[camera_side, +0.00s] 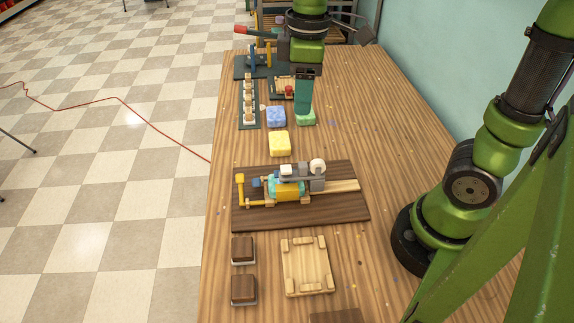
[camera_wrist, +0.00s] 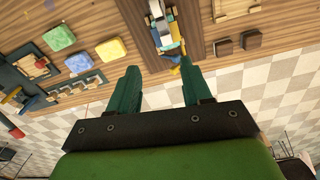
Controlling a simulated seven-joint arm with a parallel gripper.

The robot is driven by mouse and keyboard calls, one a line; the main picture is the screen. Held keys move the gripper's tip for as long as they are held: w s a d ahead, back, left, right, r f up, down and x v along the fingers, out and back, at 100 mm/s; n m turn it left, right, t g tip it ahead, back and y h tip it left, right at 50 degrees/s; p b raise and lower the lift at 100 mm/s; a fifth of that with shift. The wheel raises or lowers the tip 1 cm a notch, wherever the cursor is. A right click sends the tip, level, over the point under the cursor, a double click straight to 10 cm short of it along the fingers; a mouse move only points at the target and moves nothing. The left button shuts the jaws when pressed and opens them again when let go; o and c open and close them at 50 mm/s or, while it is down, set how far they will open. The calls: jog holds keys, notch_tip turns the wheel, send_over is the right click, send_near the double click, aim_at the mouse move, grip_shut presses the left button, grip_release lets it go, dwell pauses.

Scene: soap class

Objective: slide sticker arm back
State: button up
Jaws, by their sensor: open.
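The sticker arm is a grey bar (camera_side: 300,178) with a white roll (camera_side: 317,167), lying over a yellow and teal block (camera_side: 287,190) on a dark wooden board (camera_side: 345,208). A yellow post (camera_side: 240,190) stands at the board's left end. In the wrist view the sticker device (camera_wrist: 163,28) shows at top centre, beyond my fingers, partly cut off. My gripper (camera_side: 304,108) is raised, with teal fingers pointing down, and in the side view overlaps the green soap. In the wrist view its fingers (camera_wrist: 160,80) are spread, with nothing between them, apart from the device.
Yellow (camera_side: 280,143), blue (camera_side: 276,116) and green (camera_side: 307,118) soaps lie behind the board. Two brown blocks (camera_side: 243,250) and a light wooden tray (camera_side: 306,266) lie in front. Another fixture with a red-tipped lever (camera_side: 243,29) stands at the far end. Table right of the soaps is clear.

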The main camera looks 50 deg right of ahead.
aim_at(303, 164)
jog(key=shift+n, duration=0.9)
jog(key=f, duration=1.6)
jog(key=shift+s, duration=0.35)
grip_shut()
